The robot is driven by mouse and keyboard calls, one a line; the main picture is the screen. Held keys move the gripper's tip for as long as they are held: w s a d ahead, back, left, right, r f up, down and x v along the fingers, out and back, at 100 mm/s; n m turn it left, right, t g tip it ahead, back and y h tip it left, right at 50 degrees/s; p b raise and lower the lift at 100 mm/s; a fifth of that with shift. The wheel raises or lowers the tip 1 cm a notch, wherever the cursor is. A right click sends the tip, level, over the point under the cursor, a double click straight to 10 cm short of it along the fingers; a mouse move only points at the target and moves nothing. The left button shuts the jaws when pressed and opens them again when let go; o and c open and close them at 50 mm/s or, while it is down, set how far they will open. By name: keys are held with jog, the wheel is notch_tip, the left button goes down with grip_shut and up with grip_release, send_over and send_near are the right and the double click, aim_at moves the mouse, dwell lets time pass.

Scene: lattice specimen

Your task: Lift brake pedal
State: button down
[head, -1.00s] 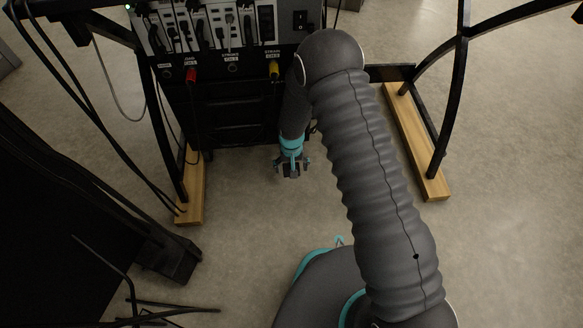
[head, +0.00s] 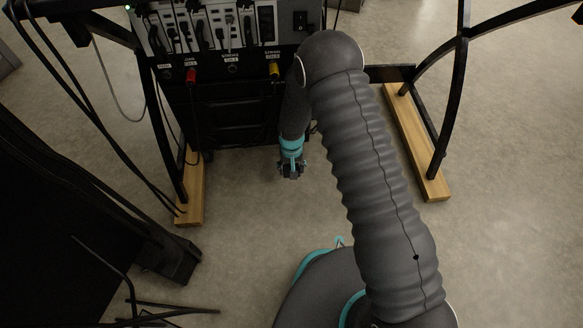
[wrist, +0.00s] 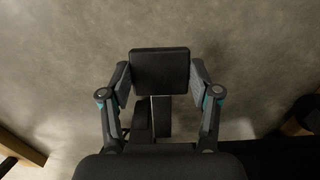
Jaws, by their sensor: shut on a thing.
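The brake pedal (wrist: 160,72) shows in the wrist view as a dark rectangular pad with a dark arm below it. My gripper (wrist: 160,84) has one finger on each side of the pad, and the fingers are shut on it. In the head view my gripper (head: 290,172) is low in front of the black equipment rack, above the floor. The pedal is too small and dark there to make out apart from the fingers.
The black rack (head: 235,100) carries cables, with a red plug (head: 191,76) and a yellow plug (head: 274,70). Wooden feet stand at left (head: 191,200) and right (head: 420,150). A black structure (head: 60,230) fills the lower left. The floor between is bare.

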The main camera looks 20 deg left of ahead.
jog(key=shift+r, duration=0.45)
jog(key=shift+w+a+r, duration=0.15)
jog(key=shift+w+r, duration=0.05)
jog(key=shift+r, duration=0.8)
jog(key=shift+w+a+r, duration=0.1)
jog(key=shift+w+r, duration=0.2)
jog(key=shift+r, duration=0.3)
jog(key=shift+w+a+r, duration=0.1)
jog(key=shift+w+r, duration=0.15)
jog(key=shift+r, duration=0.3)
jog(key=shift+c, duration=1.2)
grip_release()
jog(key=shift+d, duration=0.1)
jog(key=shift+s+f, duration=0.1)
